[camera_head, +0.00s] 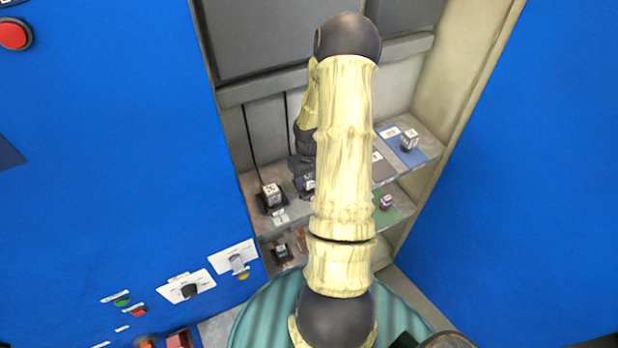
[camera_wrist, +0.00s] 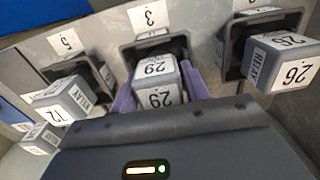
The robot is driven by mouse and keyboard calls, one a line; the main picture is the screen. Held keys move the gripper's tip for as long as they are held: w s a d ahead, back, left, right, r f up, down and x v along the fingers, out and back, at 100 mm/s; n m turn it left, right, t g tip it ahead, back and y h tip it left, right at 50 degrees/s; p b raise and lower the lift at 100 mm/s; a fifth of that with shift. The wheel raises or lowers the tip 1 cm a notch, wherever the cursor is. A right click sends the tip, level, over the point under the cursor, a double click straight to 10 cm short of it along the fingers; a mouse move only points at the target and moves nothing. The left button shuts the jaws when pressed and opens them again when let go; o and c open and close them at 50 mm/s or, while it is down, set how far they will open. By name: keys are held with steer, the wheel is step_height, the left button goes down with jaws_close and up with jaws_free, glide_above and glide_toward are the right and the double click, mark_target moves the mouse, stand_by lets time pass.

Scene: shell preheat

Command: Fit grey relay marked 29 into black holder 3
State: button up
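The grey relay marked 29 (camera_wrist: 157,82) sits between the purple fingers of my gripper (camera_wrist: 160,92) in the wrist view, with a finger against each side. My gripper looks shut on it. The black holder 3 (camera_wrist: 143,48) is right behind the relay, below the label "3". The relay overlaps the holder's opening. I cannot tell how deep it sits or whether it touches the bottom. In the head view my arm hides most of the gripper and this holder.
A relay marked 26 (camera_wrist: 284,62) stands at a black holder on the right. A relay marked 72 (camera_wrist: 62,98) is near the holder labelled 5 on the left. In the head view, a relay (camera_head: 409,140) rests on a blue mat and a small purple-sided piece (camera_head: 386,202) on a green mat.

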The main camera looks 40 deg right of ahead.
steer(key=shift+w+d+r+p, duration=0.1)
steer(key=shift+r+p, duration=0.25)
steer(key=shift+r, duration=0.15)
step_height(320, 180, up, 12)
steer(key=b, duration=0.2)
steer(key=shift+f, duration=0.15)
stand_by(0.8)
